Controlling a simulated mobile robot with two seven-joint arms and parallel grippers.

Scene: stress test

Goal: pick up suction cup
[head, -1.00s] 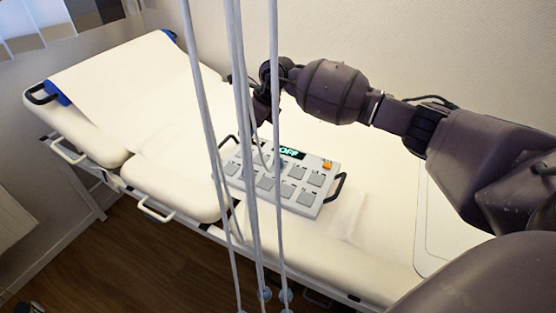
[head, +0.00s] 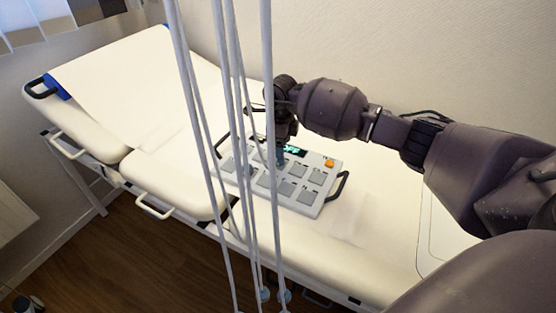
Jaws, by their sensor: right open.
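Two small blue suction cups (head: 284,296) hang low at the ends of grey tubes, at the bottom of the head view beside the bed's edge. A small blue-grey piece that may be another cup (head: 279,158) shows over the grey control panel (head: 310,208), partly behind a tube. My right gripper (head: 281,137) points down just above the back of the panel, close to this piece. Its fingers are dark and partly hidden by a tube, and it is open. I cannot tell whether they touch anything. My left gripper is not in view.
Several grey tubes (head: 227,120) hang across the front of the view, between me and the panel. The panel lies on a cream bed (head: 345,258) with metal side handles. A pale wall (head: 420,60) stands close behind my right arm.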

